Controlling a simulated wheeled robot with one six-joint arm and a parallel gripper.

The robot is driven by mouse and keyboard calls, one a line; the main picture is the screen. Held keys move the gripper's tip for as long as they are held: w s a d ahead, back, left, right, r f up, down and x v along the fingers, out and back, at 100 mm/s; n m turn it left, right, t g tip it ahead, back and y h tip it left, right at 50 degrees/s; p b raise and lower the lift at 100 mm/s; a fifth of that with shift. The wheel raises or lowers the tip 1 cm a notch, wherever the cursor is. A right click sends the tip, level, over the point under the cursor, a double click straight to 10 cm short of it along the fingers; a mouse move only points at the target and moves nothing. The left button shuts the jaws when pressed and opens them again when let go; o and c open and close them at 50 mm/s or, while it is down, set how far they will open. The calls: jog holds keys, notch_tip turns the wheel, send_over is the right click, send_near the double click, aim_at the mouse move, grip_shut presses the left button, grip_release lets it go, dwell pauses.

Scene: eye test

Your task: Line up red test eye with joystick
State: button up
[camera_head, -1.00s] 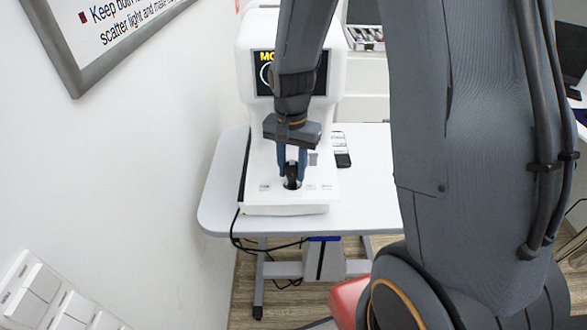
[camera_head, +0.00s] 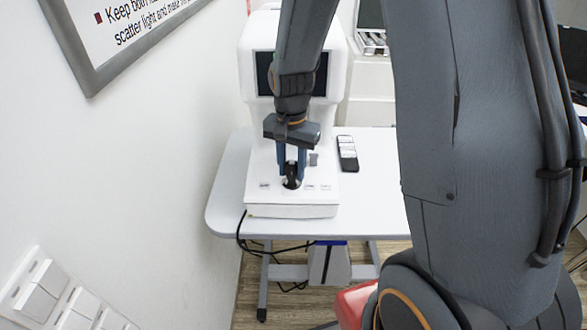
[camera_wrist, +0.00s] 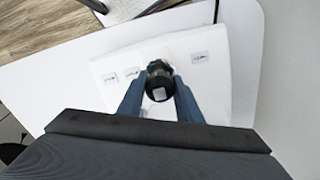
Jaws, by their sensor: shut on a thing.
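A white eye-test machine (camera_head: 262,135) stands on a pale table. Its dark screen (camera_head: 264,74) is partly hidden behind my arm, and no red test eye shows on the visible part. A black joystick (camera_head: 291,183) stands upright on the machine's base. My gripper (camera_head: 291,172) points down with its blue fingers shut on the joystick. In the wrist view the joystick's round top (camera_wrist: 159,70) sits between the two fingers.
The pale table (camera_head: 380,182) has free room to the right, with a black phone-like device (camera_head: 347,153) beside the machine. A white wall with a framed sign (camera_head: 75,50) is close on the left. A red object (camera_head: 355,303) is below the table.

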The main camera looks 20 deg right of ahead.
jog(key=shift+w, duration=0.1)
jog(key=o, duration=1.1)
jog(key=shift+o, duration=0.2)
